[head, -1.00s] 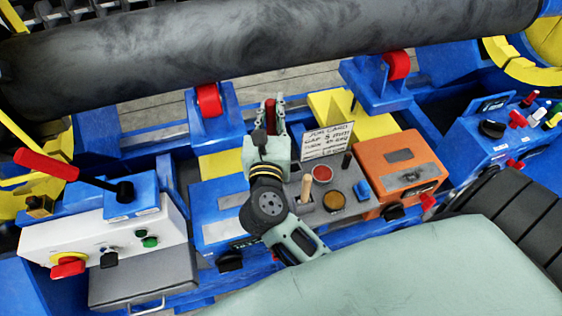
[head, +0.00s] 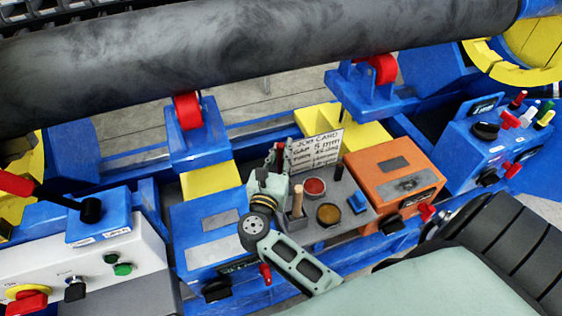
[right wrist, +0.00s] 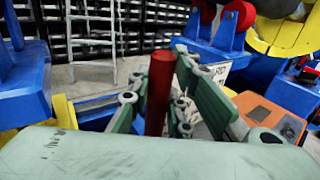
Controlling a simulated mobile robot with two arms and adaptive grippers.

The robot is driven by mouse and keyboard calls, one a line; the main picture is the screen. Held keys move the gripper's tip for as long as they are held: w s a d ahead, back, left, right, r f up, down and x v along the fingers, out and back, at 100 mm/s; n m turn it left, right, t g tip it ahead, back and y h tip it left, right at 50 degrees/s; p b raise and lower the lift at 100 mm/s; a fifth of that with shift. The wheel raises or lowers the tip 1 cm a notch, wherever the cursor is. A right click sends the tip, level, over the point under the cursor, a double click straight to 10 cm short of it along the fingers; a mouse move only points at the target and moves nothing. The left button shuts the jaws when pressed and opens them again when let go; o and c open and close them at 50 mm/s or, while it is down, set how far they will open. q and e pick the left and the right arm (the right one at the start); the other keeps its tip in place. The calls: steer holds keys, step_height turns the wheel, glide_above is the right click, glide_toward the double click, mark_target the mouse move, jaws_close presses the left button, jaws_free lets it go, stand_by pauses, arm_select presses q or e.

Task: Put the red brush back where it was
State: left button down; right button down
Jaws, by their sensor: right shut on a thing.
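My right gripper (head: 278,158) is just left of the job card, above the back left of the grey tray (head: 333,232). It is shut on the red brush; only a dark red round handle (right wrist: 160,92) shows, standing nearly upright between the green fingers in the right wrist view. The brush's lower end is hidden by my wrist. The tray holds an upright wooden-handled tool (head: 297,200), a red-filled cup (head: 314,187), an amber-filled cup (head: 328,214) and a blue block (head: 357,203). My left gripper is out of view.
A white job card (head: 316,150) stands at the tray's back edge. An orange box (head: 393,172) is on the right and a blue box (head: 205,245) on the left. A large dark roller (head: 250,60) crosses behind, above red wheels (head: 188,111).

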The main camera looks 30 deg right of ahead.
mark_target(280, 164)
step_height(280, 164, down, 3)
steer(key=shift+f, duration=0.2)
steer(key=shift+f, duration=0.1)
steer(key=c, duration=1.6)
jaws_free()
steer(key=shift+c, duration=0.2)
